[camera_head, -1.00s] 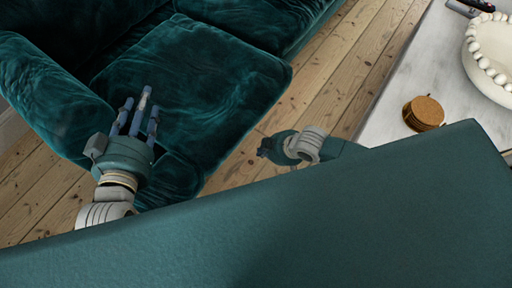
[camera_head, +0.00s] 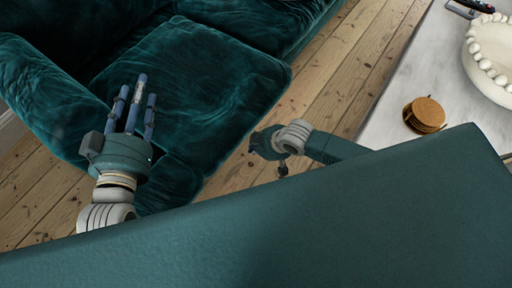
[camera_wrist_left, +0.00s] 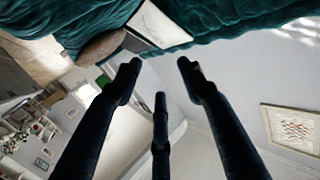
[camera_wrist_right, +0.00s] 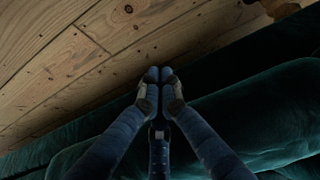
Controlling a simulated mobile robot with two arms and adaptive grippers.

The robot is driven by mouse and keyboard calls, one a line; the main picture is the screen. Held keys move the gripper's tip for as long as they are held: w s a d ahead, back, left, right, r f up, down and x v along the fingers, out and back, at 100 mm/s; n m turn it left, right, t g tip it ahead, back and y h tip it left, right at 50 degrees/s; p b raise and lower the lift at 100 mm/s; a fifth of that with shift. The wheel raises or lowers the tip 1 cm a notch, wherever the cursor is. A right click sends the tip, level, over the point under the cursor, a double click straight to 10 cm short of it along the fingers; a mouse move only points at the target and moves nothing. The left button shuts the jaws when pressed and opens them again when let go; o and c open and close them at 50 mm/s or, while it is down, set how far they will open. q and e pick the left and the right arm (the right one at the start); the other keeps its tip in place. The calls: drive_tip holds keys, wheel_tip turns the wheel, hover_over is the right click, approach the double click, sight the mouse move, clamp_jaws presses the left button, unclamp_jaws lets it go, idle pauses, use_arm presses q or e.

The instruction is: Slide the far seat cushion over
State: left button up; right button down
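The dark green velvet sofa has a near seat cushion (camera_head: 205,80) and a far seat cushion (camera_head: 262,18), which is cut by the top edge of the head view. My left gripper (camera_head: 138,92) appears over the near cushion's left side, by the armrest (camera_head: 50,95). Its three fingers are spread and empty; the left wrist view (camera_wrist_left: 160,80) shows them apart. My right gripper (camera_head: 258,141) is beside the near cushion's front corner, over the floor in the picture. Its fingertips meet with nothing visible between them in the right wrist view (camera_wrist_right: 160,78), where green sofa fabric lies close by.
A pale marble-topped table (camera_head: 395,100) stands at right with a cork coaster stack (camera_head: 425,113), a white beaded bowl (camera_head: 490,60) and a dark remote (camera_head: 470,6). Bare floorboards (camera_head: 325,85) run between sofa and table. The left wrist view shows a framed picture (camera_wrist_left: 292,127).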

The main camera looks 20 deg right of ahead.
drive_tip(key=w+a, duration=0.1)
drive_tip(key=w, duration=0.1)
drive_tip(key=w+a, duration=0.2)
drive_tip(key=w+a+r+p, duration=0.1)
drive_tip(key=w+a, duration=0.1)
drive_tip(key=shift+w+a, duration=0.15)
drive_tip(key=shift+w, duration=0.2)
drive_tip(key=shift+w+a, duration=0.3)
drive_tip(key=shift+w, duration=0.1)
use_arm(q)
wheel_tip(320, 180, down, 7)
drive_tip(key=s+a+g+y, duration=0.1)
drive_tip(key=s+g, duration=0.1)
drive_tip(key=g, duration=0.1)
drive_tip(key=shift+s+a, duration=0.15)
drive_tip(key=shift+a, duration=0.2)
drive_tip(key=shift+g, duration=0.3)
